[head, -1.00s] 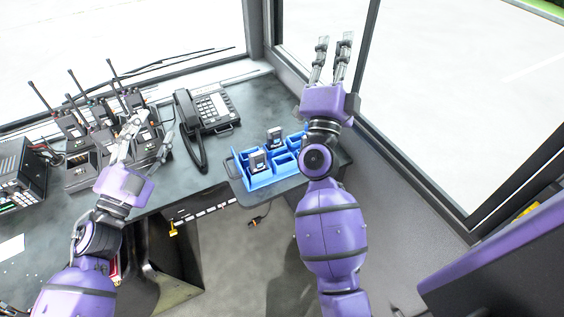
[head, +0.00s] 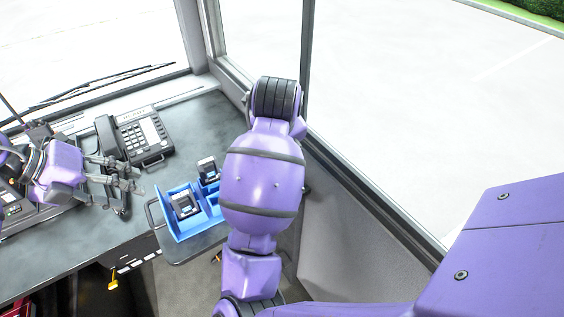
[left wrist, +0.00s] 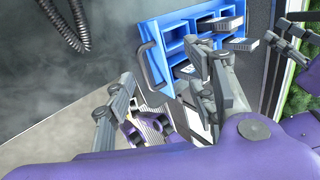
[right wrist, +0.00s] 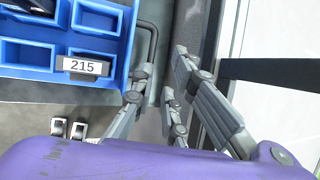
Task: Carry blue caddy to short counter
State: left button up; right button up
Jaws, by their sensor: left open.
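The blue caddy (head: 178,222) sits on the end of the dark counter (head: 65,255), with dark devices in some compartments. My right arm covers its right side in the head view. My left gripper (head: 128,178) is open and empty, above the counter just left of the caddy. In the left wrist view, the caddy's near handle (left wrist: 150,68) lies beyond and between the spread fingers. In the right wrist view, my right gripper (right wrist: 163,62) has its fingers apart beside the caddy's other handle (right wrist: 152,35). I cannot tell which counter is the short one.
A desk phone (head: 140,135) stands behind my left gripper, its coiled cord (left wrist: 72,25) near the caddy. Radios and chargers crowd the left of the counter. Windows and a wall panel (head: 345,245) bound the right side. Floor shows below the counter's front edge.

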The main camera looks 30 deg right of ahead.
jog(key=shift+s+a+f+y, duration=0.1)
jog(key=shift+a+f+y, duration=0.05)
jog(key=shift+f, duration=0.3)
jog(key=shift+a+f+y, duration=0.1)
jog(key=shift+f+y, duration=0.05)
jog(key=shift+f, duration=0.25)
pick_arm(q)
jog(key=shift+s+a+f, duration=0.1)
jog(key=shift+a+f, duration=0.1)
jog(key=shift+f, duration=0.85)
pick_arm(e)
jog(key=shift+a, duration=0.1)
pick_arm(q)
jog(key=shift+s+x, duration=0.15)
jog(key=shift+x, duration=1.8)
jog(key=shift+s+x, duration=0.1)
jog(key=shift+x, duration=1.9)
pick_arm(e)
jog(key=shift+x, duration=3.85)
pick_arm(q)
jog(key=shift+w+a, duration=0.1)
jog(key=c, duration=0.5)
pick_arm(e)
grip_shut()
pick_arm(q)
jog(key=shift+a+f+y, duration=0.1)
jog(key=shift+y, duration=0.2)
grip_shut()
pick_arm(e)
jog(key=shift+r, duration=0.1)
